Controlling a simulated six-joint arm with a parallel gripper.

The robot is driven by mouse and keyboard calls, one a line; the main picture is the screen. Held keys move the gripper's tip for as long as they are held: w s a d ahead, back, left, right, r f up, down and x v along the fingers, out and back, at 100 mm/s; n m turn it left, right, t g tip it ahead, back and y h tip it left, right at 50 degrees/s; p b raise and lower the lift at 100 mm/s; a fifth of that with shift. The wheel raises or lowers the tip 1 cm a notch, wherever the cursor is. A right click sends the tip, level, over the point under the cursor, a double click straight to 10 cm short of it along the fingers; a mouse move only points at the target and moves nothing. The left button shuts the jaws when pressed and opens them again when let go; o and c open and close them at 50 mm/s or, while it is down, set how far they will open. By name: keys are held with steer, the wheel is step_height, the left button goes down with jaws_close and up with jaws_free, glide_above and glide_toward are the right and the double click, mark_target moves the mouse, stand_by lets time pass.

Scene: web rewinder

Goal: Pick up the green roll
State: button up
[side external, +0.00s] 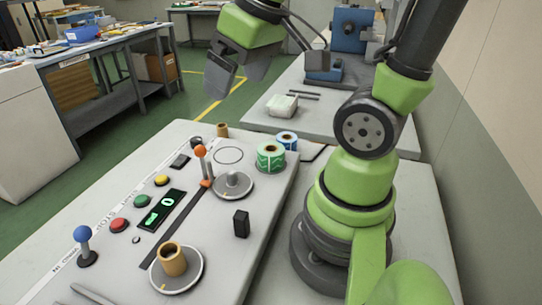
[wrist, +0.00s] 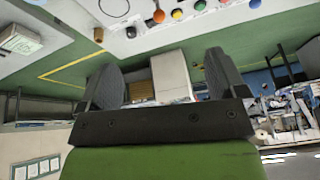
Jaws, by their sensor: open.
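The green roll (side external: 271,157) is a short cylinder with a pale pattern and a brown core. In the side external view it stands upright near the panel's far right edge. A blue roll (side external: 287,141) stands just behind it. My gripper (side external: 236,84) is raised well above the panel, up and left of the green roll, with nothing between its fingers.
A silver-hubbed spindle (side external: 233,183) and an orange-knobbed lever (side external: 203,166) stand close to the green roll. A brown core (side external: 172,259) sits on a near disc. A black block (side external: 241,224) stands on the panel. A blue-knobbed lever (side external: 83,243) is at left.

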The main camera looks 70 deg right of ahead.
steer(key=w+d+f+n+g, duration=0.1)
steer(key=d+f+n+g, duration=0.1)
steer(key=d+f, duration=0.35)
steer(key=n+g, duration=0.2)
steer(key=g, duration=0.1)
glide_toward(271, 154)
steer(key=d+f, duration=0.2)
steer(key=f, duration=0.3)
steer(key=shift+w+a+f, duration=0.1)
steer(key=shift+w, duration=0.2)
steer(key=shift+s+a+f, duration=0.1)
steer(key=shift+f, duration=1.45)
steer(key=shift+s+a+f, duration=0.1)
steer(key=shift+f, duration=1.45)
steer(key=c, duration=1)
steer(key=shift+c, duration=0.2)
steer(key=shift+r, duration=0.1)
step_height(271, 154, up, 10)
